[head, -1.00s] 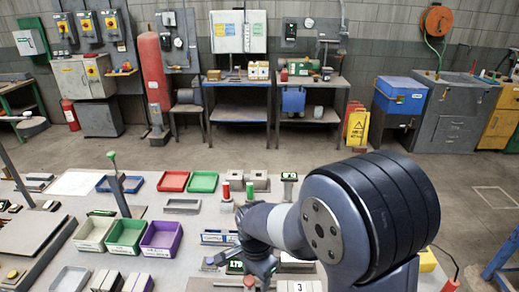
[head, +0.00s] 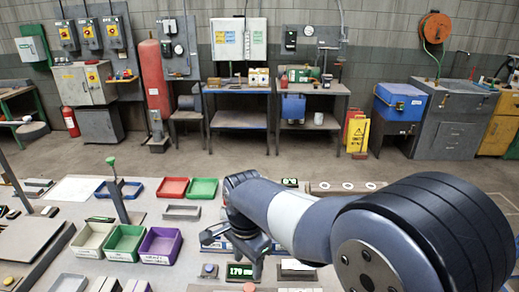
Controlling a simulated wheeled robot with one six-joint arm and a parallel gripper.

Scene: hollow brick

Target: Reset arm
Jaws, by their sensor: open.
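My arm (head: 300,222) reaches in from the lower right over the grey worktop. Its wrist bends down near the middle of the worktop. My gripper (head: 222,238) is partly visible there, with a finger pointing left. It looks open, and I see nothing held in it. It is above or near a small device with a green lit display (head: 240,271). My arm hides part of the worktop behind and below it.
White (head: 92,253), green (head: 124,256) and purple (head: 159,259) bins stand left of my gripper. Red (head: 173,188) and green (head: 203,189) trays lie behind them. A green-topped post (head: 117,190) rises at the left. A grey block with white rings (head: 345,187) lies behind my arm.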

